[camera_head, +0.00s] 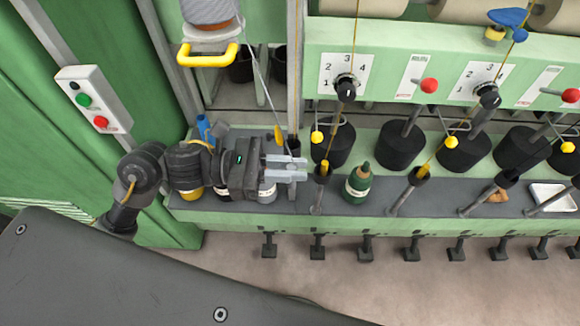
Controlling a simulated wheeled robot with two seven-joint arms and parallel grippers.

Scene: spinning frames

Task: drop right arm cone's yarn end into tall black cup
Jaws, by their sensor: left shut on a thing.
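The grey yarn cone (208,12) sits at the top left, above a yellow bar. My right gripper is not in view.
A green bottle (357,186) stands right of the gripper on the grey ledge (335,199). Wide black cylinders (402,146) line the machine. Several small bottles and a blue item (205,130) crowd around my left arm. A control box (93,98) is at left.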

